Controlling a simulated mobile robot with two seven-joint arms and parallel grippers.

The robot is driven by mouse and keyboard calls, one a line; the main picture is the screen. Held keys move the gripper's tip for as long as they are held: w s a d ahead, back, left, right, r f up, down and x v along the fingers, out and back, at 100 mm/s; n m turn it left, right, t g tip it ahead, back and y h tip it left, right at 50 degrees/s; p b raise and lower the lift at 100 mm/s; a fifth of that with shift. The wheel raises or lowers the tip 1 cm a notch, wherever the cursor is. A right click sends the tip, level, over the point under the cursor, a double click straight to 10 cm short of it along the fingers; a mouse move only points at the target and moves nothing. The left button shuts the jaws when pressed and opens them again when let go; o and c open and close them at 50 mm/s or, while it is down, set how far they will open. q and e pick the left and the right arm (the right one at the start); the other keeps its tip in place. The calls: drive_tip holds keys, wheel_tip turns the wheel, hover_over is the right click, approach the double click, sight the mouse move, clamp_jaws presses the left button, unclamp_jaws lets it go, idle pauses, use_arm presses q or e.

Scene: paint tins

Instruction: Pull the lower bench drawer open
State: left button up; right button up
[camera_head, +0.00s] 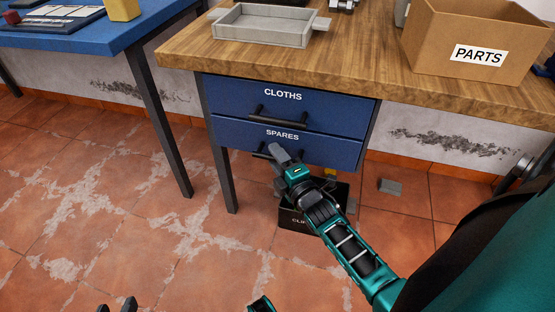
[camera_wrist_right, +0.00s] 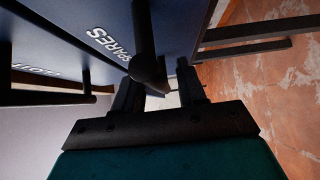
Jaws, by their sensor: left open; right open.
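The lower bench drawer (camera_head: 330,150) is blue, labelled SPARES, and looks shut beneath the CLOTHS drawer. Its dark bar handle (camera_head: 259,154) is partly hidden by my right gripper (camera_head: 277,154). In the right wrist view the handle (camera_wrist_right: 145,40) runs down toward the space between the fingers of my right gripper (camera_wrist_right: 160,92), which are apart. I cannot tell whether they touch it. My left gripper (camera_head: 117,304) is open and empty at the bottom edge of the head view, low over the floor, far from the drawer.
The upper CLOTHS drawer (camera_head: 330,108) has its own handle (camera_head: 285,120) just above. A black bin (camera_head: 293,220) stands on the floor below, partly behind my right arm. A grey tray (camera_head: 262,32) and a PARTS box (camera_head: 470,85) sit on the bench. Floor at left is clear.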

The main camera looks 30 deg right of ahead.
clamp_jaws()
idle(0.3)
idle(0.3)
